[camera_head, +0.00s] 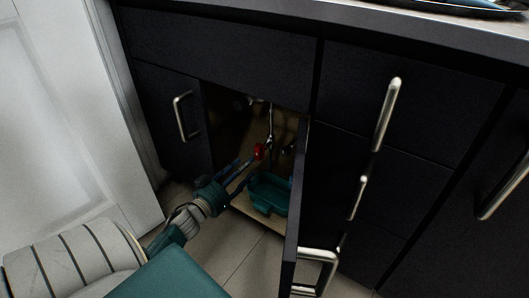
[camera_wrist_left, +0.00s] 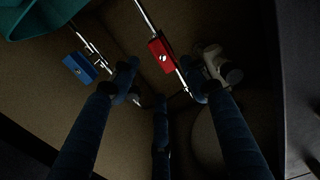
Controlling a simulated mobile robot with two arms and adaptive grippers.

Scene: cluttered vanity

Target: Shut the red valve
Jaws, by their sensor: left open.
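The red valve (camera_head: 259,151) sits on a thin metal pipe inside the open cabinet under the counter. In the left wrist view its red handle (camera_wrist_left: 162,55) shows just beyond the fingertips, between the left and right fingers. My left gripper (camera_head: 247,166) reaches into the cabinet from the left, with its tips close to the valve. It is open and empty in the wrist view (camera_wrist_left: 165,88), fingers spread. I cannot tell whether a finger touches the valve or the pipe. My right gripper is not in view.
A blue valve (camera_wrist_left: 80,66) is on a second pipe. A teal bin (camera_head: 268,195) stands on the cabinet floor, right of my gripper. The open cabinet door (camera_head: 298,200) bounds the opening on the right. A white fitting (camera_wrist_left: 213,62) lies beside the red valve.

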